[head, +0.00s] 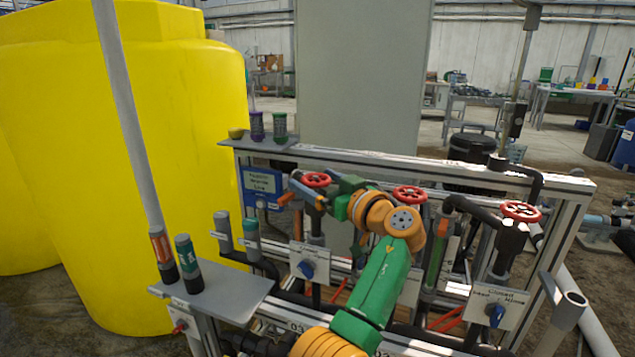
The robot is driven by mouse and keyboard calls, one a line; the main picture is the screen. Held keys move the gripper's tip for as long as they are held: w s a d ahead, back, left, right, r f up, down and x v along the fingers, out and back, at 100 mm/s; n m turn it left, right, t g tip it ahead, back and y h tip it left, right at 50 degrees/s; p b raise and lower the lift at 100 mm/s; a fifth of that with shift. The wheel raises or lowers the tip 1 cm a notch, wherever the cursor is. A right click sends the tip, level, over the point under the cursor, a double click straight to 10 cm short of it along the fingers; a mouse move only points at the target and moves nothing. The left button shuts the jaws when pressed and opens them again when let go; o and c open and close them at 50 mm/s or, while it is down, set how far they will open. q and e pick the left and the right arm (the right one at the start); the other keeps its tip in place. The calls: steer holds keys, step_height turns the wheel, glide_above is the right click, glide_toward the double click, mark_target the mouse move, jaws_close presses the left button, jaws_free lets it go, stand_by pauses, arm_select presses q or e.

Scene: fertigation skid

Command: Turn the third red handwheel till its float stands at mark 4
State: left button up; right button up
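Three red handwheels stand in a row along the skid: a left one (316,179), a middle one (410,194) and a right one (520,211). A small plate marked 03 (297,327) sits low on the rail at the left. My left gripper (304,198) is at the left handwheel, just below its rim. Its orange fingertips show there, but whether they grip anything is unclear. My green and orange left arm covers part of the middle of the skid. An upright tube (437,250) shows below the middle wheel; no float or mark can be read. My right gripper is out of view.
A large yellow tank (180,120) stands at the left. A grey shelf (215,292) holds dark bottles at the front left. A tall grey panel (360,75) stands behind. Black pipes run between the wheels.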

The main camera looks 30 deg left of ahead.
mark_target(326, 187)
arm_select(q)
steer(key=shift+d, duration=0.25)
steer(key=v, duration=0.6)
steer(key=shift+s+d+b, duration=0.1)
steer(key=shift+s+b, duration=0.05)
steer(key=shift+b, duration=0.25)
steer(key=shift+d, duration=0.2)
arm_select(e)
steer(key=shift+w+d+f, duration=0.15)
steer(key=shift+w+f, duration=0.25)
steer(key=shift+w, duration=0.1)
